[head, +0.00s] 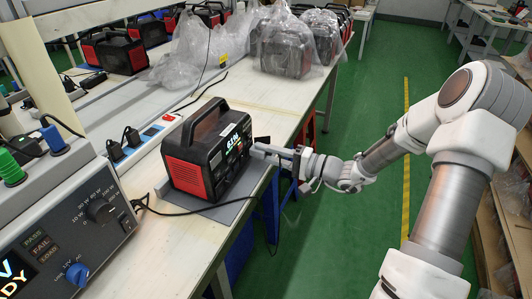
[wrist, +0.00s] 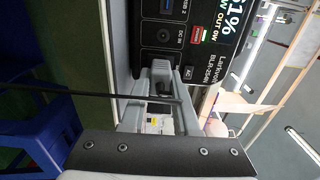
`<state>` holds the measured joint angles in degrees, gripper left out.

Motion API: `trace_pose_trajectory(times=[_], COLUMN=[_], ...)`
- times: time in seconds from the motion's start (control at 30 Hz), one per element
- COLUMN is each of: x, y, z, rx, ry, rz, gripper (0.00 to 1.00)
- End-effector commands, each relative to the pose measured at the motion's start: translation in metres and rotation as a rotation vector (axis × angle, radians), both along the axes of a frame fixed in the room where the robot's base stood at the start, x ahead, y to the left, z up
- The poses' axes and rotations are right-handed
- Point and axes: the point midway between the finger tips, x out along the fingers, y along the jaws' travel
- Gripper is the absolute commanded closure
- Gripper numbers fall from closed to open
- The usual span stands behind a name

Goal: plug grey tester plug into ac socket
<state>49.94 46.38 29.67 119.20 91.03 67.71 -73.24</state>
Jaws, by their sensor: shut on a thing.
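The red and black power station (head: 208,150) stands on a grey mat on the bench, its lit display facing right toward my arm. My gripper (head: 268,151) is at the lower part of that front face. A black cable (wrist: 70,94) runs left from there. The front panel (wrist: 180,35) is just beyond the fingertips, with an AC label (wrist: 187,73) beside them.
The tester box (head: 75,235) with knobs stands at the lower left. A power strip (head: 145,140) with black plugs lies behind the power station. Plastic-wrapped units (head: 287,52) stand farther along the bench. The green floor right of the bench is open.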

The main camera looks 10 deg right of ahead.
Motion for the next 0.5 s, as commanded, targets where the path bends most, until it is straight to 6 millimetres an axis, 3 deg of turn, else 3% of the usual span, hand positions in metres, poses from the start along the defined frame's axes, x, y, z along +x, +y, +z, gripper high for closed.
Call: trace_pose_trajectory(times=[0.43, 0.47, 0.5], x=[0.0023, 0.0023, 0.0023], y=[0.0034, 0.0035, 0.0034], z=[-0.0003, -0.0001, 0.0001], rx=[-0.001, -0.001, -0.001], ry=[-0.001, -0.001, -0.001], rz=[0.001, 0.001, 0.001], gripper=[1.0, 0.69, 0.62])
